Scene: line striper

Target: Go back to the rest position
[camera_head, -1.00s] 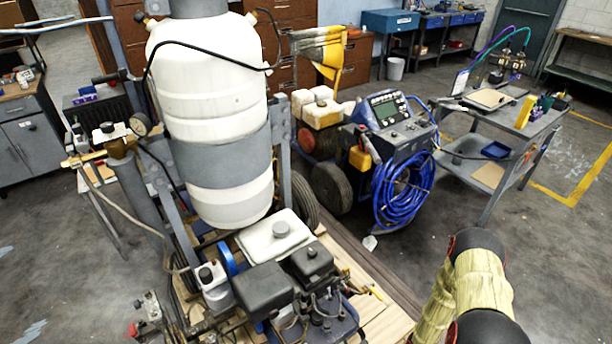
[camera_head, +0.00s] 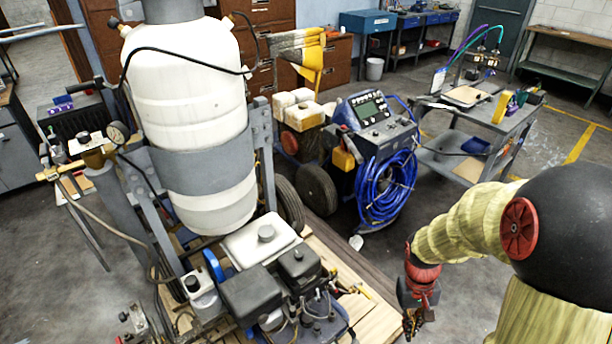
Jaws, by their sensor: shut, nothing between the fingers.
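My gripper (camera_head: 411,326) shows at the lower right of the head view, at the end of my arm in its pale yellow sleeve. It points downward and looks small and dark. Its fingers are shut with nothing seen between them. It hangs just right of the wooden pallet's edge and the line striper's engine, apart from them as far as I can see. The line striper (camera_head: 190,108), with its large white tank and grey band, fills the left and middle of the view on the pallet (camera_head: 372,318).
A blue machine with a coiled blue hose (camera_head: 385,187) stands behind my gripper. A grey cart (camera_head: 450,140) with tools is at the right. Blue benches (camera_head: 368,22) and brown drawers line the back. Bare floor lies between my arm and the cart.

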